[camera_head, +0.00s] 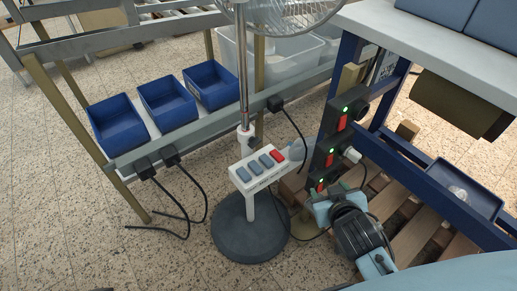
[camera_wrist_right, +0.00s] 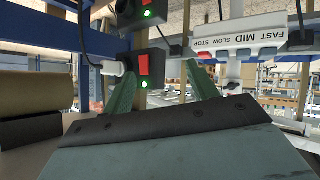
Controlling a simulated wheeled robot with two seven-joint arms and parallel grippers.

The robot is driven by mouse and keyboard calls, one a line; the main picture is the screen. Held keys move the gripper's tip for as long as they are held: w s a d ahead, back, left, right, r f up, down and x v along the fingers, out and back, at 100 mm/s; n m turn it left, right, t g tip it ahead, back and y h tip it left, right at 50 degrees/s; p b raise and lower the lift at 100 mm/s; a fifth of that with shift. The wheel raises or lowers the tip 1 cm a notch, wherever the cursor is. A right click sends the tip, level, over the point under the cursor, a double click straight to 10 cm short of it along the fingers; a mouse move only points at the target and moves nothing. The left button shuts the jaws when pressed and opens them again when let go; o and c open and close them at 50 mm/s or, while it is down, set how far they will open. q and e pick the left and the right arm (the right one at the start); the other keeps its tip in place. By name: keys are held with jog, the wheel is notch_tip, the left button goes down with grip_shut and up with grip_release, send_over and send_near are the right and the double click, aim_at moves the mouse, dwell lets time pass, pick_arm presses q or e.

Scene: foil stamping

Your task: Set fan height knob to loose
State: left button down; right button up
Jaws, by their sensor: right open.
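The fan (camera_head: 243,70) stands on a thin upright pole above a round dark base (camera_head: 250,235). The fan height knob (camera_head: 251,138) looks like a small dark part on the white collar of the pole, just above the switch box. My right gripper (camera_head: 322,195) is open and empty, right of the pole and lower than the knob. Its green fingers (camera_wrist_right: 162,68) are spread apart. My left gripper is out of view.
The white switch box (camera_head: 264,168) has blue buttons and a red one. Black power sockets with red switches (camera_head: 342,122) hang on the blue table leg near my right gripper. Blue bins (camera_head: 118,130) line a shelf at left. Cables lie on the floor.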

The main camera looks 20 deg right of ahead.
jog(key=w+a+r+n+t+y, duration=0.1)
jog(key=w+r+n+t, duration=0.1)
jog(key=w+t, duration=0.35)
jog(key=n+y, duration=0.6)
jog(key=y, duration=0.2)
send_near(254, 142)
jog(key=shift+t, duration=0.35)
jog(key=b+x, duration=0.1)
jog(key=x, duration=0.1)
jog(key=b+x, duration=0.1)
jog(key=x, duration=0.2)
jog(key=f+b+x, duration=0.1)
jog(key=x, duration=0.1)
jog(key=shift+w, duration=0.2)
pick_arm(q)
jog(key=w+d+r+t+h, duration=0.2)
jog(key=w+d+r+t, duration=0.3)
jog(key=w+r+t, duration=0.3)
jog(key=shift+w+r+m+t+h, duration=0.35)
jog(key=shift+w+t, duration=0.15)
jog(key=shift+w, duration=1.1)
pick_arm(e)
jog(key=shift+w+a, duration=0.15)
jog(key=shift+w, duration=0.25)
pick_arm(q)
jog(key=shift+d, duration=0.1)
pick_arm(e)
jog(key=c, duration=1)
